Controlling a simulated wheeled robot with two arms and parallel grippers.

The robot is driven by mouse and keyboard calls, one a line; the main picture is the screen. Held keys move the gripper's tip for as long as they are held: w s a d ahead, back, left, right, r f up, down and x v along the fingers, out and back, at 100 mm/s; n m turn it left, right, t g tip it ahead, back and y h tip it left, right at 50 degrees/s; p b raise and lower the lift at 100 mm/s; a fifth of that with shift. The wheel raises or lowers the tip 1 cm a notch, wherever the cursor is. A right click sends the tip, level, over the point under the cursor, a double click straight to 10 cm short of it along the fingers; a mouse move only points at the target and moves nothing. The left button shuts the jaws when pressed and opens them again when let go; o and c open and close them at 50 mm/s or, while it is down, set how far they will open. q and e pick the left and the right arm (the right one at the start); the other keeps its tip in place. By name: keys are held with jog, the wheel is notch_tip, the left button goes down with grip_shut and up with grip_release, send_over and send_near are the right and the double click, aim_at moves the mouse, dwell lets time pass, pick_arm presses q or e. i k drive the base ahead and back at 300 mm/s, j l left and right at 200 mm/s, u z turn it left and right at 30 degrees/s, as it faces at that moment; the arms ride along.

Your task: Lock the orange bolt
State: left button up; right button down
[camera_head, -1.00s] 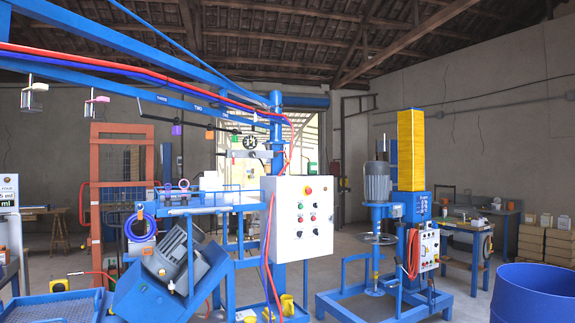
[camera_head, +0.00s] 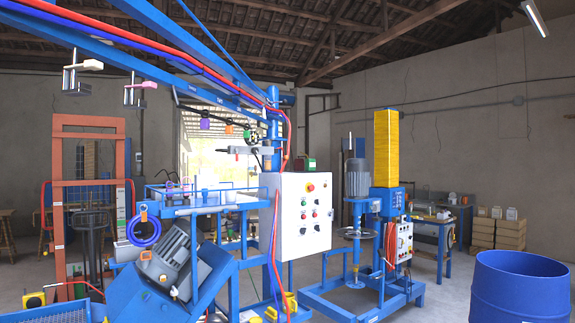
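No orange bolt can be made out for certain at this distance. The disperser mixer stands right of centre in the head view, with a grey motor (camera_head: 358,179), a tall yellow column cover (camera_head: 386,148) and a round mixing disc (camera_head: 357,234) on a shaft. A control box (camera_head: 398,243) with an orange cable (camera_head: 391,241) hangs on its right side. A small orange piece (camera_head: 144,216) shows above the blue hose coil at left, but I cannot tell what it is. Neither gripper is in view.
A white control cabinet (camera_head: 297,215) stands mid-view beside a blue tilted machine (camera_head: 152,291). A blue drum (camera_head: 519,287) stands front right. Blue beams with red and blue hoses cross above. Open floor (camera_head: 449,292) lies between the mixer and the drum.

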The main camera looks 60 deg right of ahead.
aim_at(286, 157)
jog(key=i+z, duration=0.6)
jog(key=z, duration=0.15)
jog(key=i+j+z, duration=0.15)
jog(key=z, duration=0.25)
jog(key=i+l+z, duration=0.15)
jog(key=i+z, duration=0.6)
jog(key=i, duration=0.15)
jog(key=i+j+z, duration=0.1)
jog(key=i+z, duration=0.25)
jog(key=i+l+u, duration=0.15)
jog(key=i, duration=0.4)
jog(key=i+l+u, duration=0.1)
jog(key=i+l, duration=0.2)
jog(key=i, duration=0.25)
jog(key=i+l+u, duration=0.15)
jog(key=i+l, duration=0.15)
jog(key=i, duration=0.25)
